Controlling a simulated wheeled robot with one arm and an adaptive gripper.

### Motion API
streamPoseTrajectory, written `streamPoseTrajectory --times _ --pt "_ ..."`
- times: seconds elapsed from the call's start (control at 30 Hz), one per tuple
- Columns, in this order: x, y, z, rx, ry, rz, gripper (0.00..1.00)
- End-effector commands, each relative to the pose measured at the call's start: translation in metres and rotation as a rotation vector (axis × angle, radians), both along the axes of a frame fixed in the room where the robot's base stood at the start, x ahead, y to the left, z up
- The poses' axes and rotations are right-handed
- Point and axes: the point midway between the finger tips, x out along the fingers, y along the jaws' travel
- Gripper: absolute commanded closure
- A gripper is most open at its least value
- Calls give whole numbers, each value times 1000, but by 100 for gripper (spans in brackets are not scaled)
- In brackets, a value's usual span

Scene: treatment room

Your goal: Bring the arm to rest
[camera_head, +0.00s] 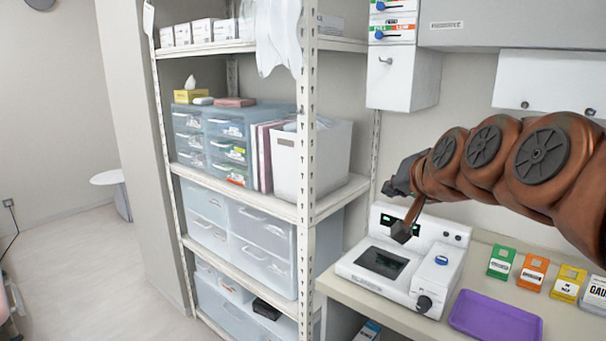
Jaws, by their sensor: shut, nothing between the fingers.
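My gripper (402,232) is at the end of my copper-coloured arm, which reaches in from the right edge. Its dark fingertips point down in front of a white bench device with a green display and a dark top plate (382,262). The fingers look closed together and hold nothing. I cannot tell whether the fingertips touch the device; they appear above it. Part of the device's back panel is hidden behind the gripper.
The device stands on a counter (478,262) with a purple tray (495,317) and several coloured packets, one of them green (501,262). A loaded metal shelf (262,193) stands left of the counter. Wall cabinets (549,80) hang above my arm. Open floor (85,265) lies at the left.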

Motion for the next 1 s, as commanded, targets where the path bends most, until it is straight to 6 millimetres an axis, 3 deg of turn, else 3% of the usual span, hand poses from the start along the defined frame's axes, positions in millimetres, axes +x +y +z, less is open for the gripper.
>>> streamPoseTrajectory --times 0.03,0.2,0.37,0.5,0.63,0.8,1.0 --pt "-17 7 -27 -30 77 31 100" --pt "-80 19 -110 -126 323 124 100" --pt "-152 19 -176 -209 557 206 100" --pt "-224 12 -223 -276 765 274 100" --pt "-287 1 -254 -324 943 329 100" --pt "-342 -10 -272 -360 1093 371 100" --pt "-359 -14 -277 -375 1140 384 100"
